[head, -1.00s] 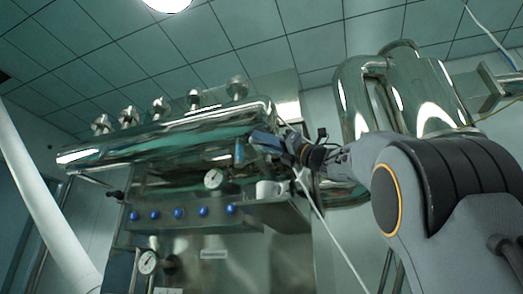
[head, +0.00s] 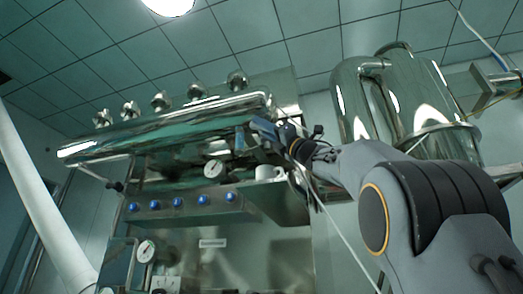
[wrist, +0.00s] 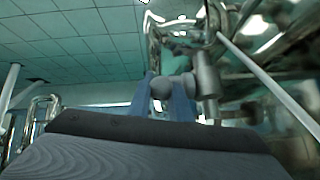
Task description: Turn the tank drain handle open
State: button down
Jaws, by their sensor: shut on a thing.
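The polished horizontal tank (head: 150,135) spans the left and middle of the head view. My gripper (head: 255,130) reaches to its right end, and the fingers hide most of what they hold there. In the wrist view, the two blue fingers of my gripper (wrist: 164,97) are shut on a round grey knob of the drain handle (wrist: 162,87). The knob joins a thicker grey upright piece just to its right. The handle cannot be made out clearly in the head view.
A large shiny vessel (head: 425,95) stands at the right. A thin white rod or cable (head: 340,232) runs diagonally below my gripper.

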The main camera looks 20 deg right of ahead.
jog(key=c, duration=1.6)
grip_release()
jog(key=shift+c, duration=0.2)
jog(key=shift+f, duration=0.1)
jog(key=b+v, duration=0.4)
jog(key=v, duration=0.3)
jog(key=shift+s+d+f, duration=0.2)
jog(key=shift+s, duration=0.05)
